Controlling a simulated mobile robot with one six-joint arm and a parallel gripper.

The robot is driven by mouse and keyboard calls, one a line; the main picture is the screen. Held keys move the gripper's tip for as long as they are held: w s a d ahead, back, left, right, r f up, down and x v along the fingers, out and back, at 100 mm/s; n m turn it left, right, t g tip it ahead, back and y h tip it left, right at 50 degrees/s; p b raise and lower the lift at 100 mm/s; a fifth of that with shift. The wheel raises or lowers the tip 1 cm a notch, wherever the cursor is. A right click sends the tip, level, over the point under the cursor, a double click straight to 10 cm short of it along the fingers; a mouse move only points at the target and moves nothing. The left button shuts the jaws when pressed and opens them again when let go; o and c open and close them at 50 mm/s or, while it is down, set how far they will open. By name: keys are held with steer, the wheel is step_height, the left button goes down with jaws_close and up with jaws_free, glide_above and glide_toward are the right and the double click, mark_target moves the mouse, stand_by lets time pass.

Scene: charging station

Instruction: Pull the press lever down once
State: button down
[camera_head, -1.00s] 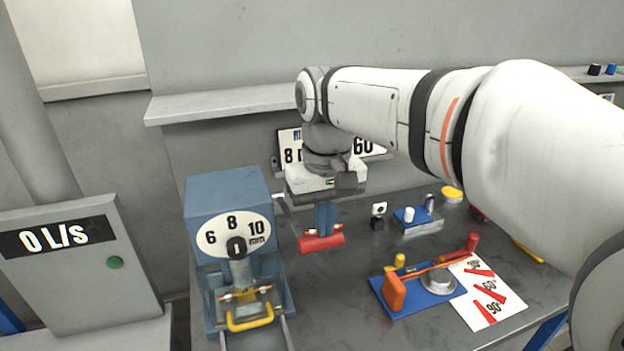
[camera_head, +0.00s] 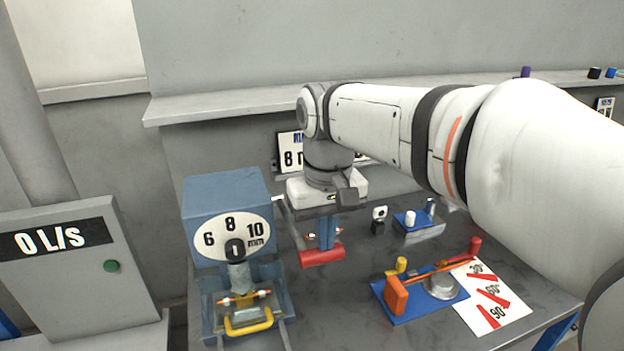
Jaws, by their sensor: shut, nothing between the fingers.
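The blue press (camera_head: 228,190) stands at the left of the bench with a white dial (camera_head: 233,235) marked 6, 8 and 10 mm. Its lever is a thin grey rod on the press's right side, ending in a red cylindrical handle (camera_head: 321,256). My gripper (camera_head: 325,243) points down with its blue fingers together, directly above the red handle. The fingertips appear to meet the top of the handle; exact contact is hard to tell. A yellow U-shaped handle (camera_head: 249,321) is at the press's front.
A blue plate with an orange lever (camera_head: 398,294) and an angle card (camera_head: 492,300) lie to the right. A small blue block fixture (camera_head: 418,223) stands behind. A grey cabinet (camera_head: 80,270) reading 0 L/S is at the left. A shelf (camera_head: 230,105) runs along the wall.

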mark_target(325, 258)
steer(key=shift+s+f+b, duration=0.1)
steer(key=shift+f+b, duration=0.75)
steer(key=shift+f, duration=0.45)
steer(key=shift+f+b, duration=0.65)
steer(key=shift+f, duration=0.65)
steer(key=shift+w+f+b, duration=0.15)
steer(key=shift+f+b, duration=0.3)
steer(key=shift+f, duration=0.05)
steer(key=shift+w+f+b, duration=0.15)
steer(key=shift+f+b, duration=0.25)
steer(key=shift+f, duration=0.1)
